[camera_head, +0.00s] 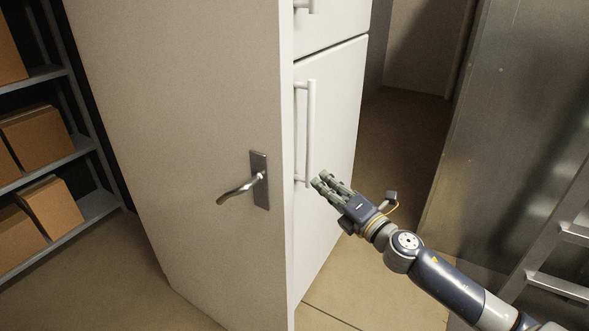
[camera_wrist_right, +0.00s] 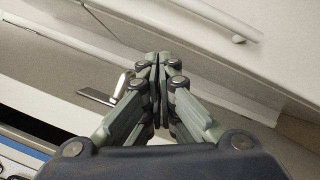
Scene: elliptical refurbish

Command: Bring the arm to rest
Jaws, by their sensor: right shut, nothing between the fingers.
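My right gripper (camera_head: 322,182) is in front of the white fridge-like cabinet, close to the lower end of its vertical handle (camera_head: 310,130). Its fingers are shut with nothing between them, and the fingertips (camera_wrist_right: 159,62) meet in the right wrist view. I cannot tell whether the fingers touch the handle in the head view; in the wrist view a white bar handle (camera_wrist_right: 215,18) is apart from them. My right arm (camera_head: 450,285) reaches in from the lower right. My left gripper does not show.
A pale door (camera_head: 190,120) with a metal lever handle (camera_head: 240,187) stands left of my gripper. Shelves (camera_head: 85,208) with cardboard boxes (camera_head: 50,205) are at the left. A metal panel (camera_head: 500,120) and a ladder-like frame (camera_head: 560,235) stand at the right. Floor is clear between.

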